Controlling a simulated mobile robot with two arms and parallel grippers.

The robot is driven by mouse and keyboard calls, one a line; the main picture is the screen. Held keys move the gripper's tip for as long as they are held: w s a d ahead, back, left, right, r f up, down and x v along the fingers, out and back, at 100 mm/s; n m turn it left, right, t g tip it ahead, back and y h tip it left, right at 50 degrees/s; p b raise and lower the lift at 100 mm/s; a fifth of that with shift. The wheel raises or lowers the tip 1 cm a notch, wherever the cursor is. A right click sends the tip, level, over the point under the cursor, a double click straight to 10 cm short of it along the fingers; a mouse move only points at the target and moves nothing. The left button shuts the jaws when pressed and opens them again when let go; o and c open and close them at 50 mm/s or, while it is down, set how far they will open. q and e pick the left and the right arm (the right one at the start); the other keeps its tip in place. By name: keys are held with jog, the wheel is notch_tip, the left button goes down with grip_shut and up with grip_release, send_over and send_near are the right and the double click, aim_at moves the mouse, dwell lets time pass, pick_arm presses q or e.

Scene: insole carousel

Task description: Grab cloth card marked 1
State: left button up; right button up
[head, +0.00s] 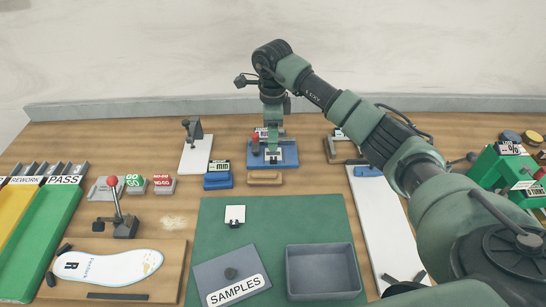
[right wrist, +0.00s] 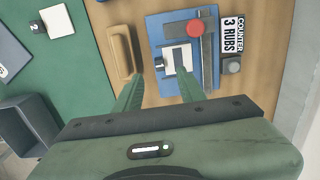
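A small white card (head: 235,213) with a black tab lies on the green mat; the right wrist view shows a white card with a dark tab (right wrist: 57,20) on the mat. Another white square (right wrist: 174,58) with a small dark tab lies on the blue fixture (head: 288,158), beside the red-knobbed lever (right wrist: 195,28). My right gripper (head: 272,140) is above this fixture. In the right wrist view its fingers (right wrist: 160,82) are apart with nothing between them. My left gripper is out of view.
A tan block (right wrist: 122,52) lies beside the fixture, and a blue block (head: 217,181) stands left of it. A "COUNTER 3 RUBS" sign (right wrist: 232,35) stands at the fixture. A grey tray (head: 322,270) and SAMPLES holder (head: 215,275) are on the green mat (head: 290,215).

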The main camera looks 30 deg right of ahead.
aim_at(272, 158)
jog(key=f+p, duration=0.1)
jog(key=f, duration=0.2)
jog(key=f+p, duration=0.2)
jog(key=f, duration=0.1)
jog(key=shift+s+a+f, duration=0.1)
jog(key=shift+a+f, duration=0.05)
jog(key=shift+a, duration=0.05)
jog(key=shift+f, duration=0.6)
grip_shut()
